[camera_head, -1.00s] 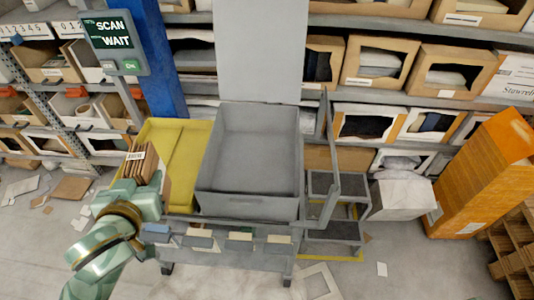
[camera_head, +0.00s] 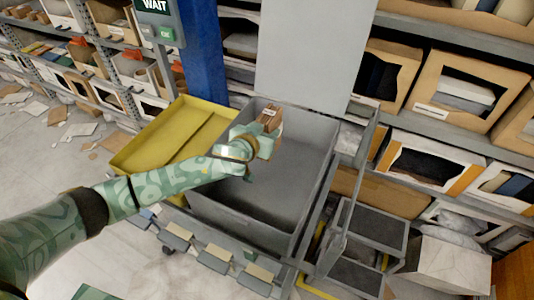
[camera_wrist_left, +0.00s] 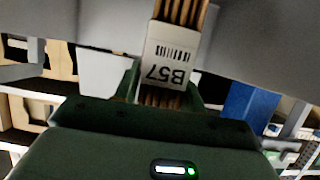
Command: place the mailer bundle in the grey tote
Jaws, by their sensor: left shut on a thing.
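The mailer bundle (camera_head: 268,119) is a stack of brown mailers with a white label. In the left wrist view the bundle (camera_wrist_left: 178,20) shows a label reading B57 with a barcode. My left gripper (camera_head: 258,140) is shut on it and holds it over the far left part of the grey tote (camera_head: 238,218). In the left wrist view my left gripper (camera_wrist_left: 165,90) has the bundle between its fingers. I cannot tell how far the bundle is above the tote floor. The tote is open, and the floor I can see is bare. My right gripper is not in view.
A yellow tray (camera_head: 165,140) stands left of the tote. A grey upright panel (camera_head: 312,50) and a blue post (camera_head: 202,65) rise behind. Dark steps with a rail (camera_head: 365,240) stand to the right. Racks with boxes line the back.

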